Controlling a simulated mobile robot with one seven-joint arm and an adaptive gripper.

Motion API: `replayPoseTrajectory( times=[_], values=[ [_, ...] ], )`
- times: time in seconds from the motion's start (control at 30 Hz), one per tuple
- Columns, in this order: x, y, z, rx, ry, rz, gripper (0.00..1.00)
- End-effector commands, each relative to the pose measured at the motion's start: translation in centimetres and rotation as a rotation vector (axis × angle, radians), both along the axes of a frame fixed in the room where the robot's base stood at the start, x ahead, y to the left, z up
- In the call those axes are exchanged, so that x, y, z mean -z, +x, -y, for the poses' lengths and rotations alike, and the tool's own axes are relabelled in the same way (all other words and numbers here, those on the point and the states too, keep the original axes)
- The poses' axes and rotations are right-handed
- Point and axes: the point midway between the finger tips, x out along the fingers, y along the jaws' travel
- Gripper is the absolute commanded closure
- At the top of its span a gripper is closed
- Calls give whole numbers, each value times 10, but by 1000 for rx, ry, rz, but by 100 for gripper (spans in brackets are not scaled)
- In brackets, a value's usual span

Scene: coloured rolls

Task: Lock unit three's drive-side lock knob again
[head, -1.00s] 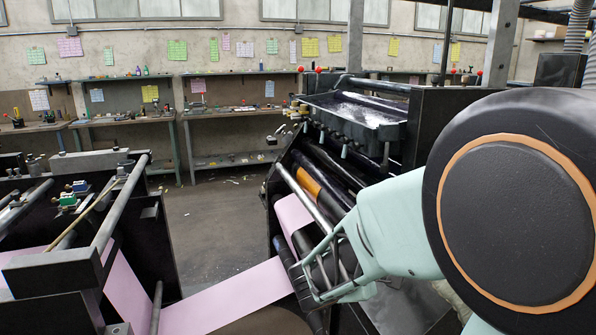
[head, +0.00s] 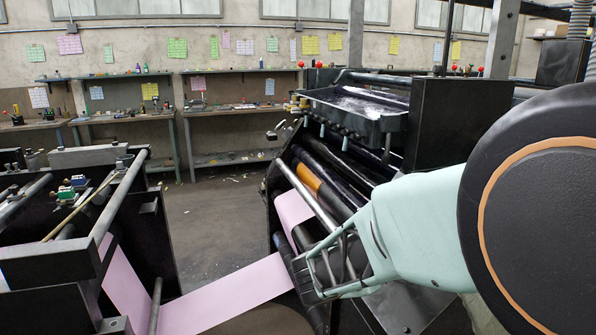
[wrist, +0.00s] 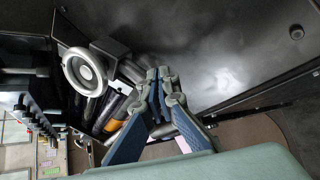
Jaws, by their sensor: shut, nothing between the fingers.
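A round grey knob with a thick pale rim (wrist: 85,70) shows in the wrist view, at the upper left, on a dark block beside the press's dark side plate (wrist: 225,65). I cannot tell for certain that it is the drive-side lock knob. My gripper (wrist: 163,78) shows blue fingers drawn together, shut and empty. The fingertips appear to the right of the knob and apart from it. In the head view the end of my arm (head: 328,262) is in front of the rollers, and the fingertips cannot be made out. The knob is not clearly visible there.
A pink paper web (head: 228,294) runs low between the left unit (head: 60,235) and the right press unit. An ink tray (head: 352,112) sits above an orange-banded roller (head: 305,178). Workbenches (head: 228,112) line the back wall. Open floor (head: 215,215) lies between the units.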

Motion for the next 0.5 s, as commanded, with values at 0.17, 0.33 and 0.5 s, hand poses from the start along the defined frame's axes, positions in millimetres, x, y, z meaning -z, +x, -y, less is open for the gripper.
replayPoseTrajectory(
  times=[0.17, 0.33, 0.5],
  values=[
    [-6, -7, -4, 2, 0, 2, 100],
    [-16, -22, -14, 4, -1, 3, 100],
    [-25, -36, -25, 5, -1, 3, 100]
  ],
)
